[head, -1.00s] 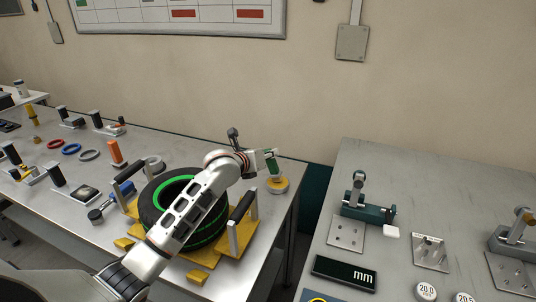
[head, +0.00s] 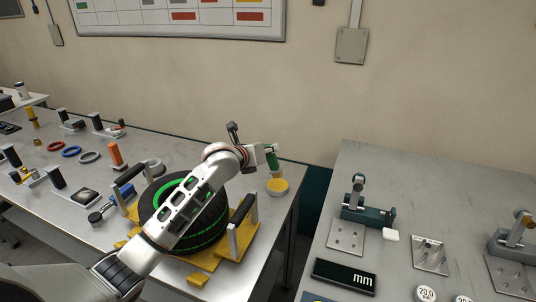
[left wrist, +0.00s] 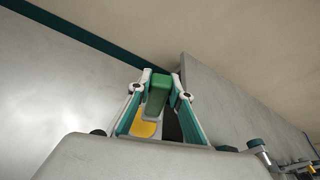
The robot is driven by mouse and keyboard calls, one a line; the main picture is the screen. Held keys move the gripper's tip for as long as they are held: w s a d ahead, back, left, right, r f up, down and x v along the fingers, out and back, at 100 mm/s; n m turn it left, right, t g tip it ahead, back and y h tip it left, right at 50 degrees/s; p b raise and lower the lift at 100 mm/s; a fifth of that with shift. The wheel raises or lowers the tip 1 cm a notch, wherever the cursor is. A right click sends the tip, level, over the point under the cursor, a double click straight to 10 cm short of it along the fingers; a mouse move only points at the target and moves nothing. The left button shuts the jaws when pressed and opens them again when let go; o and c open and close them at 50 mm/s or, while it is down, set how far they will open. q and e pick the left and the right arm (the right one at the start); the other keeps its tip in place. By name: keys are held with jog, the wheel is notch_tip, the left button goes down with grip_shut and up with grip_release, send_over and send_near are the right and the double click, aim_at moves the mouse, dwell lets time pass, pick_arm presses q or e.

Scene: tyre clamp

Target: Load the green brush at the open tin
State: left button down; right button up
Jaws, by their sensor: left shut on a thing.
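My left gripper (head: 270,157) is shut on the green brush (head: 271,160), above the far right corner of the left bench. In the left wrist view the green brush (left wrist: 158,97) stands between the two fingers (left wrist: 159,90). The tin's yellow (left wrist: 146,130) also shows beneath the brush in the left wrist view. The brush's lower end is hard to make out. My right gripper is not in view.
A black tyre (head: 205,222) with green rings lies on a yellow stand with black-topped handles (head: 242,210), under my left arm. Tools and coloured rings (head: 71,149) cover the bench's left part. A second bench (head: 420,180) with fixtures stands right, across a gap.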

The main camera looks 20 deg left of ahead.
pick_arm(q)
jog(key=shift+r, duration=2)
